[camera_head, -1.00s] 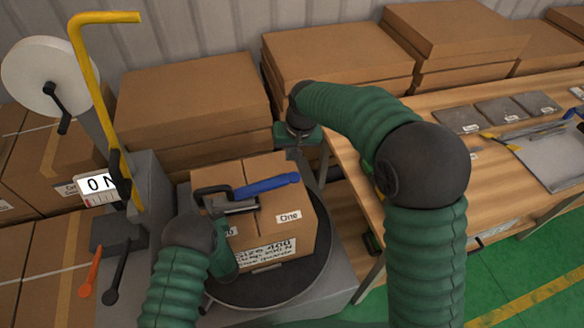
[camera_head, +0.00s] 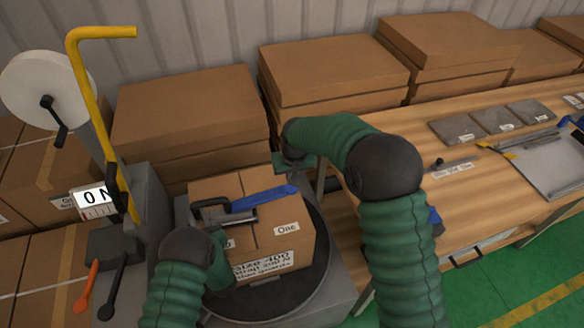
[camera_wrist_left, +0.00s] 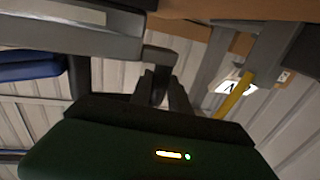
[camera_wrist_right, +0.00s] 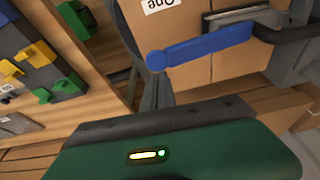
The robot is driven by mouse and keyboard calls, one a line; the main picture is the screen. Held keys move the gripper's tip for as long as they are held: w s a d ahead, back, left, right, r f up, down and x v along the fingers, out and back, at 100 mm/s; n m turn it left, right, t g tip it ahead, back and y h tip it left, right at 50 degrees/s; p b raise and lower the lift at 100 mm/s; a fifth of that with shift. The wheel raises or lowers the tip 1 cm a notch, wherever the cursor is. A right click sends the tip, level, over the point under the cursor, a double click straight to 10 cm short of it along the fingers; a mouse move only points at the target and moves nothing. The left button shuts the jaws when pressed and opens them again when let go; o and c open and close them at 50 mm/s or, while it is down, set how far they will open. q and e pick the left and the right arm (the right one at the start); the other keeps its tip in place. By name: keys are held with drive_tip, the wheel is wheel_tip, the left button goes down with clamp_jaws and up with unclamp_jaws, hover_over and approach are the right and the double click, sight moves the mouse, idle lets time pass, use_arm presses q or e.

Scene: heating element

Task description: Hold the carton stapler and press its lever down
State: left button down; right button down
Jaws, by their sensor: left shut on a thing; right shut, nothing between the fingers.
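The carton stapler (camera_head: 236,218), with a grey body, dark handle and blue lever (camera_head: 265,198), is at the top of the cardboard box (camera_head: 290,245). My left gripper (camera_wrist_left: 160,88) is shut on the stapler's dark bent bar (camera_wrist_left: 160,55); in the head view the hand hides its fingertips. My right gripper (camera_wrist_right: 154,92) is shut and empty, close to the rounded free end of the blue lever (camera_wrist_right: 200,45). Contact between them cannot be told. In the head view the right hand is behind the box's right side, its fingertips hidden.
The box sits on a round dark turntable (camera_head: 318,275). A strapping machine with a yellow bent bar (camera_head: 92,110) stands at left. Stacked cartons (camera_head: 185,115) line the back. A wooden bench (camera_head: 400,170) with tools and grey plates is at right.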

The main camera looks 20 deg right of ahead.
sight(291, 188)
wheel_tip(291, 188, down, 4)
drive_tip(key=shift+f, duration=0.15)
idle(0.3)
drive_tip(key=shift+y, duration=0.6)
drive_tip(key=f, duration=0.2)
drive_tip(key=d+f, duration=0.1)
drive_tip(key=f, duration=0.1)
drive_tip(key=d+f, duration=0.1)
drive_tip(key=f, duration=0.1)
drive_tip(key=shift+s+f, duration=0.15)
use_arm(q)
drive_tip(key=shift+s, duration=0.15)
use_arm(e)
drive_tip(key=shift+s+f, duration=0.15)
drive_tip(key=shift+f, duration=0.05)
drive_tip(key=shift+s+d, duration=0.1)
use_arm(q)
drive_tip(key=shift+a+f, duration=0.1)
drive_tip(key=shift+f, duration=0.05)
use_arm(e)
drive_tip(key=w+d+v, duration=0.1)
drive_tip(key=d+v, duration=0.1)
drive_tip(key=v, duration=1.2)
drive_tip(key=shift+w, duration=0.3)
